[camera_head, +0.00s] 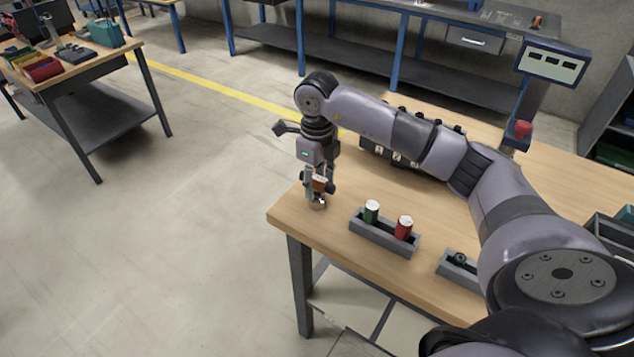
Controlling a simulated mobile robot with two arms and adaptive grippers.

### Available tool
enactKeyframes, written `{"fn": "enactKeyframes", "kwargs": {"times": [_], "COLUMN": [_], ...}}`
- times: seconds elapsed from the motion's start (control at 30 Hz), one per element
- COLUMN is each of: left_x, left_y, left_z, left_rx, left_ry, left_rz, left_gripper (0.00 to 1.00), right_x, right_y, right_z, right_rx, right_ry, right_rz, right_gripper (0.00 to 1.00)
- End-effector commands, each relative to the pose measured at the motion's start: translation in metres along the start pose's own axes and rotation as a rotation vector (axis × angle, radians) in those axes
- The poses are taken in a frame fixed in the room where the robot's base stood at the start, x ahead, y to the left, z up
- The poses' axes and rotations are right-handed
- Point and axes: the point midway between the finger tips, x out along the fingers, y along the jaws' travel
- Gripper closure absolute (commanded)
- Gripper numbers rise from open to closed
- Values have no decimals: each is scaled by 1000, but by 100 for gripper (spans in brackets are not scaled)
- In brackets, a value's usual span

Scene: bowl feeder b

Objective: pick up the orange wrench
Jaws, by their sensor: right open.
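I cannot make out a clear orange wrench. A small orange-brown thing (320,184) shows between the fingers of my right gripper (319,195); it is too small to tell its shape. My right gripper points down over the near left corner of the wooden table (345,200), its fingers apart. A small pale thing at the fingertips is partly hidden by them. Another small orange thing (537,21) lies on the far bench, too small to identify. My left gripper is not in view.
A grey tray (385,240) holds a green can (371,212) and a red can (404,228). Another grey tray (458,270) holds a dark part. A dark fixture stands behind my right arm. A panel with a red button (522,129) stands behind the arm.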

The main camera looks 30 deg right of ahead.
Motion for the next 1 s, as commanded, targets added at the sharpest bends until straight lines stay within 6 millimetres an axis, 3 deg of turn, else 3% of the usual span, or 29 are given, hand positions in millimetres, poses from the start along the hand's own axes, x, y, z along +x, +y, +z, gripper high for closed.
{"fn": "enactKeyframes", "kwargs": {"times": [0.33,1.0], "left_x": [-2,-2], "left_y": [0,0], "left_z": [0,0], "left_rx": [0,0], "left_ry": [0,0], "left_rz": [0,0], "left_gripper": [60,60], "right_x": [11,10], "right_y": [0,0], "right_z": [0,0], "right_rx": [-1,0], "right_ry": [-1,-1], "right_rz": [0,0], "right_gripper": [58,100]}}
